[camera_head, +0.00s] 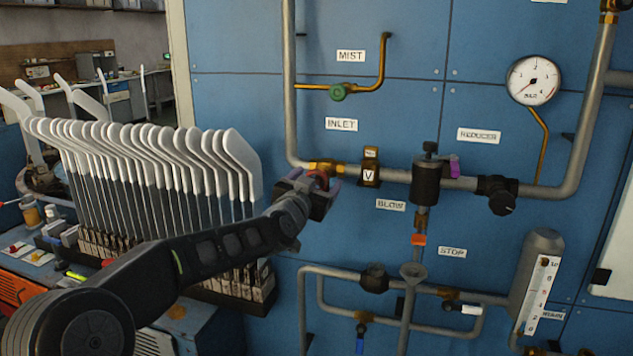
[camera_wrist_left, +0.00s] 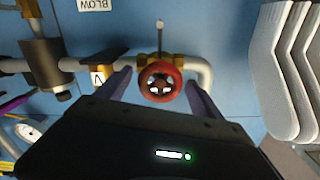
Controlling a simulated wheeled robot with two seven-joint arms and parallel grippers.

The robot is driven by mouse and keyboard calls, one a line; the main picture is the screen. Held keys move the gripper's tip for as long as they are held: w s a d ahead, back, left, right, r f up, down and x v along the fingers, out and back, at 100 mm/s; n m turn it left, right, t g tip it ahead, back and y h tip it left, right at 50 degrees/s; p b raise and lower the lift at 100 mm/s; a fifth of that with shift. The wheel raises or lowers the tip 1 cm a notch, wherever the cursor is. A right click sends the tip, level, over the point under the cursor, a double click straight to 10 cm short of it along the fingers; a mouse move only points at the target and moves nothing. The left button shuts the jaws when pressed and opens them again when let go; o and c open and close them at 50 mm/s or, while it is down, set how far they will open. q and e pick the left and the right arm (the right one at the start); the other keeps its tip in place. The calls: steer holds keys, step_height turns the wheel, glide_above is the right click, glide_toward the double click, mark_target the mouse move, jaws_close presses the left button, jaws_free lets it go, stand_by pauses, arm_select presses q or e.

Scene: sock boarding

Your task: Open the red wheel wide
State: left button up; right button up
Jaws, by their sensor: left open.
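The red wheel (camera_wrist_left: 160,82) is a small spoked handwheel on the brass valve of the inlet pipe. In the head view only part of the red wheel (camera_head: 323,174) shows, beside my left gripper. My left gripper (camera_head: 325,183) is at the wheel, below the INLET label (camera_head: 341,124). In the left wrist view my left gripper's (camera_wrist_left: 158,88) two purple-grey fingers are apart, one on each side of the wheel, with blue panel showing in the gaps. The fingers appear not to touch it. My right gripper is not in view.
Rows of white-topped sock boards (camera_head: 150,150) stand close on the left of my arm. A yellow-brass block marked V (camera_head: 370,172) and a dark valve (camera_head: 426,182) sit right of the wheel. A green wheel (camera_head: 338,92) is above. A pressure gauge (camera_head: 534,80) is at upper right.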

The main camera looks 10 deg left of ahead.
arm_select(q)
steer(key=c, duration=1.4)
